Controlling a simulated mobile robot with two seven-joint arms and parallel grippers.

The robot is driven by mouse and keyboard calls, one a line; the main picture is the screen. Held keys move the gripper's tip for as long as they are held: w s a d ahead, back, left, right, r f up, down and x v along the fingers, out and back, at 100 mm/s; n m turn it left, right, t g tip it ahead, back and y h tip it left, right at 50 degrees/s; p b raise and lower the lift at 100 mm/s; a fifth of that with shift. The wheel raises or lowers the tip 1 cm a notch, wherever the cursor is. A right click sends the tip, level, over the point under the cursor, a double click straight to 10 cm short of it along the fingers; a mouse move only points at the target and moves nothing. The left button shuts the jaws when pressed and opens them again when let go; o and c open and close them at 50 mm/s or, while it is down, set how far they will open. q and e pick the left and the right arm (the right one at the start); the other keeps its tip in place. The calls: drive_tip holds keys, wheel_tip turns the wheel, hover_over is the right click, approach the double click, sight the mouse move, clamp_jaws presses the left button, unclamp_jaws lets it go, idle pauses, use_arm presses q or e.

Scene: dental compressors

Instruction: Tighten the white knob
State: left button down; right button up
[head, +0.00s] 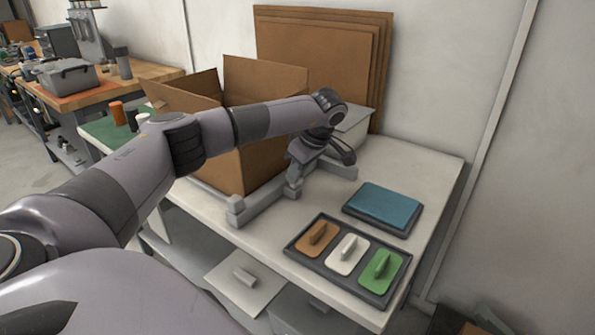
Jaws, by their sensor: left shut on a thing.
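A white piece (347,254) with a raised grip bar sits in the middle of a dark grey tray (292,246) at the table's front right. It is the only white knob-like part I see in the tray. My left arm reaches in from the left across the table. My left gripper (296,182) is low over the table behind the tray, by a grey bar-shaped part (262,207). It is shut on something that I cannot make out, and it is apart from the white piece. My right gripper is not in view.
An orange-brown piece (316,238) and a green piece (381,272) flank the white one. A blue pad (384,207) lies behind the tray. An open cardboard box (265,76) stands behind my arm, with brown boards (345,50) against the wall.

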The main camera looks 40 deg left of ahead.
use_arm(q)
drive_tip(key=m+p, duration=0.1)
drive_tip(key=m+t+p, duration=0.1)
drive_tip(key=m+p, duration=0.1)
drive_tip(key=shift+s+r, duration=0.2)
drive_tip(key=shift+m+t+p, duration=0.4)
drive_tip(key=shift+m+p, duration=0.05)
drive_tip(key=shift+m, duration=0.55)
drive_tip(key=m, duration=0.1)
drive_tip(key=m+t+p, duration=0.1)
drive_tip(key=m, duration=0.1)
drive_tip(key=shift+s+a+f+m+h, duration=0.1)
drive_tip(key=shift+s+a+m+h, duration=0.1)
drive_tip(key=shift+m+h, duration=0.15)
drive_tip(key=m, duration=0.2)
drive_tip(key=m+t+h+p, duration=0.1)
drive_tip(key=m, duration=0.1)
drive_tip(key=shift+s+a+h, duration=0.1)
drive_tip(key=shift+s+h, duration=0.05)
drive_tip(key=shift+h, duration=0.1)
drive_tip(key=m, duration=0.2)
drive_tip(key=m+t+h, duration=0.1)
drive_tip(key=m, duration=0.2)
drive_tip(key=shift+a+f+h, duration=0.1)
drive_tip(key=shift+a+h, duration=0.1)
drive_tip(key=shift+h, duration=0.1)
drive_tip(key=shift+m, duration=0.25)
drive_tip(key=c, duration=1.1)
unclamp_jaws()
